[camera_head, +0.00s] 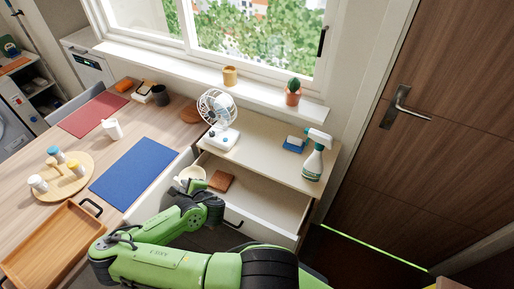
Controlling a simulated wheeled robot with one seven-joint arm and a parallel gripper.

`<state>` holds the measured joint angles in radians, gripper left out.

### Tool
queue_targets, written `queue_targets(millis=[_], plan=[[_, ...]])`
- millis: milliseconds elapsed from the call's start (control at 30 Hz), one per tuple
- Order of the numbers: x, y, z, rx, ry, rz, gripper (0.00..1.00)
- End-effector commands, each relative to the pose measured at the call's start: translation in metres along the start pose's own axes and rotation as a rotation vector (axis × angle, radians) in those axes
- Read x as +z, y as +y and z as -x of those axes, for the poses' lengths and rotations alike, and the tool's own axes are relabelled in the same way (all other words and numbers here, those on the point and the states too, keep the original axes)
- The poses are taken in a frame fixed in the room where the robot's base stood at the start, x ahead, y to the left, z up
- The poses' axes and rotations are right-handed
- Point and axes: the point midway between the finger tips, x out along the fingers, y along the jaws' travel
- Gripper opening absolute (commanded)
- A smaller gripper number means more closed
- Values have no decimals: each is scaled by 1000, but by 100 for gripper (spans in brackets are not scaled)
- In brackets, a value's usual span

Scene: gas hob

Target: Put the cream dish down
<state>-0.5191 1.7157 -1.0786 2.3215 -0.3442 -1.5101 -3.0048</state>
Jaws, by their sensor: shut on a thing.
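The cream dish (194,172) shows at the end of my green arm, over the left side of an open drawer (262,199). My gripper (183,181) is at the dish's near left side and is shut on it. The fingertips are small and partly hidden, so the exact grip on the rim is unclear. I cannot tell whether the dish touches the drawer floor or is held above it.
A brown block (221,180) lies in the drawer just right of the dish. The table left holds a blue mat (134,171) and a wooden tray (52,245). The drawer's right part is clear.

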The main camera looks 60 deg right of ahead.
Motion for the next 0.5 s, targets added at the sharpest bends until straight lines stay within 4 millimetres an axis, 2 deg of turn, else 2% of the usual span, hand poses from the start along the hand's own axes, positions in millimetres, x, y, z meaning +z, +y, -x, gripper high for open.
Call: queue_targets(millis=[33, 267, 433, 500], plan=[[-2, -15, 1, -18, 9, -24, 0], [-17, -36, -1, -46, 38, -39, 0], [-48, -87, 3, -106, 99, -77, 0], [-67, -115, 8, -140, 134, -96, 0]])
